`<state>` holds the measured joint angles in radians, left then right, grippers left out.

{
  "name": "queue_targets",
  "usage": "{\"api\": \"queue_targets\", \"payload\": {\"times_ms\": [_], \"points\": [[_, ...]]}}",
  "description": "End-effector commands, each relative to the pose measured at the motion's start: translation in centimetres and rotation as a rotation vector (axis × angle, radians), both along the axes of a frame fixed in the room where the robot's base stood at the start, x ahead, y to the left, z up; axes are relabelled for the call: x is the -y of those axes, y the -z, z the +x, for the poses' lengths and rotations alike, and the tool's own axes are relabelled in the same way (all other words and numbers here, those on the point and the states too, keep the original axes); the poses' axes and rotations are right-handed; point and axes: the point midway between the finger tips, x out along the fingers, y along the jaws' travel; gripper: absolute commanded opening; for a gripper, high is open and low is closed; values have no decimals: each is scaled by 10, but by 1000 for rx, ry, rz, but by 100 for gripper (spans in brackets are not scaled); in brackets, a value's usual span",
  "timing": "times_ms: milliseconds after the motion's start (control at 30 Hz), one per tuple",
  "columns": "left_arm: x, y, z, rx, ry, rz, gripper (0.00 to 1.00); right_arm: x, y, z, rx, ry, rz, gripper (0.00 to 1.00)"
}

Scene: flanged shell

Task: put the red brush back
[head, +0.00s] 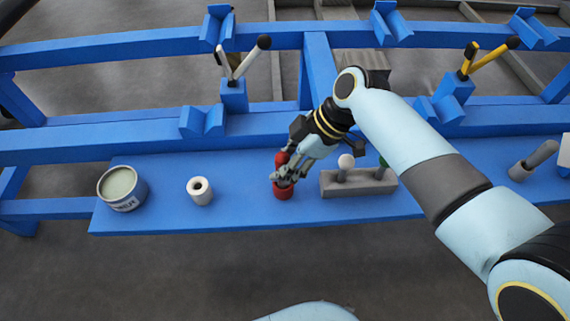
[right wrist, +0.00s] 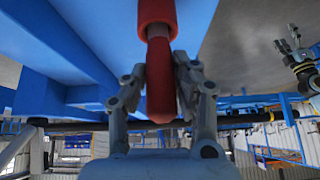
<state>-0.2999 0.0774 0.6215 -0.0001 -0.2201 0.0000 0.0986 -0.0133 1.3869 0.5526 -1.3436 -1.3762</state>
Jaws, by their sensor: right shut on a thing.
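The red brush shows in the right wrist view as a red handle (right wrist: 160,85) with a rounded end and a grey-brown neck. My right gripper (right wrist: 161,85) is shut on that handle, one finger on each side. In the head view my right gripper (head: 285,176) is over the blue shelf, and the brush's red end (head: 282,159) shows beside the fingers. A red cup (head: 283,193) stands just below them; it also shows in the right wrist view (right wrist: 157,11), in line with the neck. Whether the brush sits inside the cup is hidden. My left gripper (right wrist: 296,52) shows small there.
On the blue shelf (head: 240,212), a labelled tin (head: 122,189) and a white roll (head: 200,191) stand to the left. A grey block (head: 358,186) with knobbed pegs stands close to the right. Blue beams with brackets and handled clamps run behind.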

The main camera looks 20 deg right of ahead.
Motion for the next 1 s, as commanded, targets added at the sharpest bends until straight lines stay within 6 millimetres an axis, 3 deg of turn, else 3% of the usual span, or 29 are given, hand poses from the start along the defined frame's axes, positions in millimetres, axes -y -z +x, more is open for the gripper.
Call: {"api": "queue_targets", "payload": {"times_ms": [267, 300, 467, 767, 1000], "points": [[0, 1, 0, 0, 0, 0, 74, 0, 2, 0, 0, 0, 0, 0], [0, 1, 0, 0, 0, 0, 74, 0, 2, 0, 0, 0, 0, 30], [0, 1, 0, 0, 0, 1, 74, 0, 1, 0, 1, -1, 0, 50], [-2, -1, 0, 0, 1, 2, 74, 0, -1, 0, 1, 0, 0, 50], [-2, -11, 2, 2, 1, 3, 74, 21, -34, -4, 4, 0, -3, 50]]}}
